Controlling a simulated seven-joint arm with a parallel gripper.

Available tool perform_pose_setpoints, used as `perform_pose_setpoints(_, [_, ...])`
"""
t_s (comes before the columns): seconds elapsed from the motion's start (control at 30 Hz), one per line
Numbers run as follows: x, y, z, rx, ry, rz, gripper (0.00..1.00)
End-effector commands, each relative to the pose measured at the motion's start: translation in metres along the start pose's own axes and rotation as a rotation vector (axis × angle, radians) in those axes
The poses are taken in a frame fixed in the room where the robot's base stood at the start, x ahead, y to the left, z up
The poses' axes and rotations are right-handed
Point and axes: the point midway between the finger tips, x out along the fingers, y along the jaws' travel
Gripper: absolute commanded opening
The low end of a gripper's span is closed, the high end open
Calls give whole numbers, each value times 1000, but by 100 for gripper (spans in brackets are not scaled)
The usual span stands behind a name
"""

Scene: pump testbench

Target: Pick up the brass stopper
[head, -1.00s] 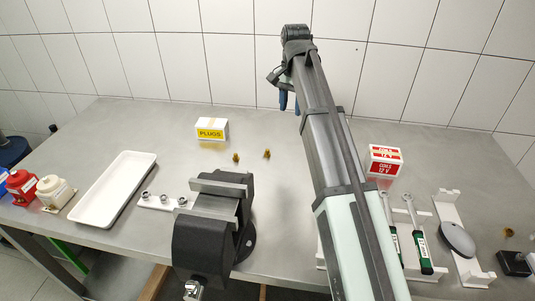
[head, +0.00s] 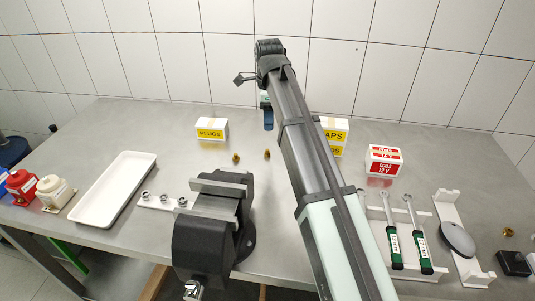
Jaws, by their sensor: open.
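Two small brass pieces stand on the grey table behind the vise: one on the left (head: 236,158) and one on the right (head: 267,154). A third brass piece (head: 508,232) lies at the far right. They are too small to tell which is the stopper. My gripper (head: 268,120) is above the table, up and behind the right one of the pair, apart from it. Its blue fingers point down; it is open and my arm partly hides it.
A black vise (head: 213,235) stands at the front middle. A white tray (head: 113,190) lies left. A PLUGS box (head: 211,129), a yellow-labelled box (head: 335,133) and a COILS box (head: 384,161) stand at the back. Green-handled wrenches (head: 421,250) rest in a rack at right.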

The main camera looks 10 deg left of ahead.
Motion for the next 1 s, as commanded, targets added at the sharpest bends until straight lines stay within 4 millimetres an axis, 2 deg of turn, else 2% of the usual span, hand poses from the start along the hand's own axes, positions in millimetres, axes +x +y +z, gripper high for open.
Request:
perform_pose_setpoints(0.1, [23,2,0,-1,1,2,44])
perform_pose_setpoints(0.3, [51,1,0,-2,0,1,44])
perform_pose_setpoints(0.73, [73,-1,1,-2,0,0,44])
perform_pose_setpoints(1.0, [106,-3,3,-2,0,1,44])
